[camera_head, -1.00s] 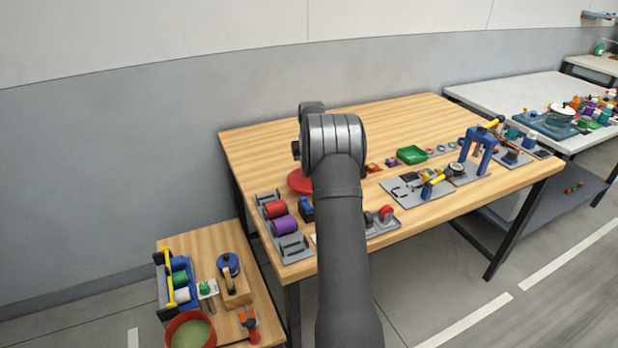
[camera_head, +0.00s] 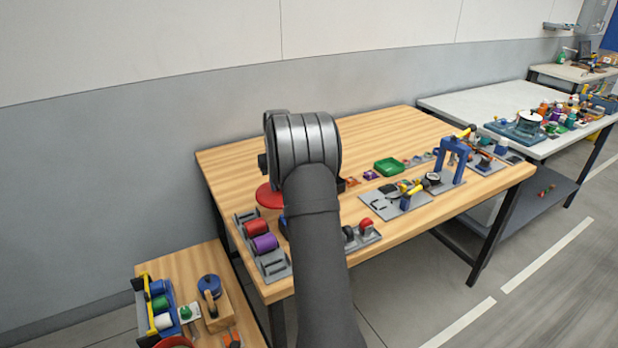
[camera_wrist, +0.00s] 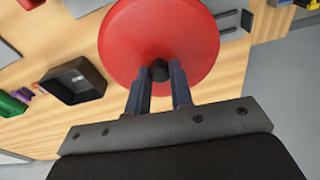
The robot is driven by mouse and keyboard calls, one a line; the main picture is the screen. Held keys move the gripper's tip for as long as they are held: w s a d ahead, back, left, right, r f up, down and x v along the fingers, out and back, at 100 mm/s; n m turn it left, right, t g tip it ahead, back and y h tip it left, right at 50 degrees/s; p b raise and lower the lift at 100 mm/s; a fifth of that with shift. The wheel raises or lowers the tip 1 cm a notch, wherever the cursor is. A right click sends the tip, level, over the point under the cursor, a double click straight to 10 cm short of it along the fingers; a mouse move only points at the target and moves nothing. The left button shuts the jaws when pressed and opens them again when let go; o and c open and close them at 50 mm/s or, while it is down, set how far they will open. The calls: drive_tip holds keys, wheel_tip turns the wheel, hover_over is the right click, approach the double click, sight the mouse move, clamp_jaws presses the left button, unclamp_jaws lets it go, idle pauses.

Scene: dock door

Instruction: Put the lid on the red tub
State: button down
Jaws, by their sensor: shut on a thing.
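The lid is a red round disc with a dark knob. It shows in the wrist view (camera_wrist: 125,40) and partly behind my arm in the head view (camera_head: 266,196), over the wooden bench. My gripper (camera_wrist: 160,74) is shut on the lid's knob. The head view hides the fingers behind my arm. Whether the lid touches the bench I cannot tell. The red tub (camera_head: 174,342) is on the low wooden table at lower left; only a bit of its rim shows at the bottom edge, and the lid is well apart from it.
The wooden bench (camera_head: 380,130) is bare towards the back. A grey rack with red and purple spools (camera_head: 264,243) stands at its front left. A green tray (camera_head: 389,166) and a blue stand (camera_head: 453,160) are to the right. A blue-lidded pot (camera_head: 209,284) is on the low table.

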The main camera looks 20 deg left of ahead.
drive_tip(key=s+a+f+n, duration=0.2)
drive_tip(key=s+a+f, duration=0.1)
drive_tip(key=s+a, duration=0.7)
drive_tip(key=s+a+f+n, duration=0.2)
drive_tip(key=s+a+f, duration=0.1)
drive_tip(key=s+a, duration=0.75)
drive_tip(key=s+d+f+n+g, duration=0.1)
drive_tip(key=s+f+n, duration=0.5)
drive_tip(key=s+f, duration=1.65)
drive_tip(key=shift+s+f, duration=0.3)
drive_tip(key=shift+f, duration=0.4)
drive_tip(key=shift+s+f, duration=0.3)
drive_tip(key=shift+f, duration=0.45)
drive_tip(key=shift+s+f, duration=0.3)
drive_tip(key=shift+f, duration=0.4)
drive_tip(key=shift+d+f, duration=0.1)
drive_tip(key=shift+f, duration=0.05)
drive_tip(key=c, duration=0.7)
unclamp_jaws()
